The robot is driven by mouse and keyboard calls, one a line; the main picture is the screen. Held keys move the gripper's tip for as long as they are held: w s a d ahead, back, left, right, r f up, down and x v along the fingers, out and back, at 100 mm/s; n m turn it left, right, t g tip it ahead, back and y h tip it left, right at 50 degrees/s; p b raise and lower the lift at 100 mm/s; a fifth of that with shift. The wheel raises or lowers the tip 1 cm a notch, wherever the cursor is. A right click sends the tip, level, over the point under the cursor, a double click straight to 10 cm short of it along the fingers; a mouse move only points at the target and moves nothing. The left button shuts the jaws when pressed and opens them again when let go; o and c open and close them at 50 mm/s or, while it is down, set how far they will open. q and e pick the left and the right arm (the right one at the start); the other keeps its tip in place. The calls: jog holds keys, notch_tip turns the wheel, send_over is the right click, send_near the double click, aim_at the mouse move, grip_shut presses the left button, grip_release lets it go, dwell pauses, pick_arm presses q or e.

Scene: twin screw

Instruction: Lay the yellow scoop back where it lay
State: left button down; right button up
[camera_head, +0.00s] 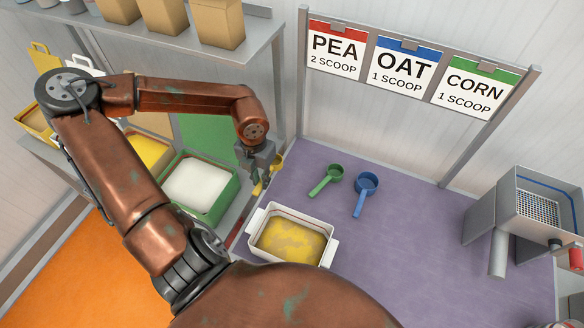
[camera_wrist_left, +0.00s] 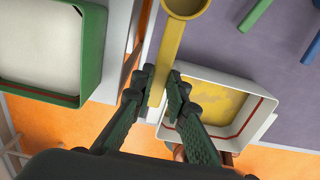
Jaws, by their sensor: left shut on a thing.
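The yellow scoop (camera_head: 276,164) is in my left gripper (camera_head: 262,178), at the left edge of the purple mat. In the left wrist view the yellow scoop (camera_wrist_left: 172,45) points away from me, its handle between the fingers of my left gripper (camera_wrist_left: 160,88). The gripper is shut on the handle. Whether the scoop touches the mat is hard to tell. A green scoop (camera_head: 328,180) and a blue scoop (camera_head: 366,190) lie on the purple mat (camera_head: 400,255) to the right. My right gripper does not show.
A white tub (camera_head: 254,233) with yellow contents stands just in front of the gripper. A green bin (camera_head: 226,192) with white contents is to the left. A grey machine (camera_head: 500,215) stands at the far right. Signs (camera_head: 404,74) hang behind. The mat's middle is clear.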

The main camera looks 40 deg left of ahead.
pick_arm(q)
jog(key=w+f, duration=0.3)
jog(key=w, duration=0.1)
jog(key=w+f+b, duration=0.1)
jog(key=w+f, duration=0.3)
jog(key=w, duration=0.1)
jog(key=w+d+f, duration=0.1)
jog(key=w+f, duration=0.3)
jog(key=shift+w+f+b, duration=0.25)
jog(key=shift+w+b, duration=0.1)
jog(key=shift+b, duration=0.05)
jog(key=shift+w+f, duration=0.1)
jog(key=shift+f, duration=0.4)
jog(key=c, duration=1.9)
grip_release()
jog(key=shift+f, duration=0.25)
notch_tip(320, 180, up, 8)
jog(key=shift+w, duration=0.15)
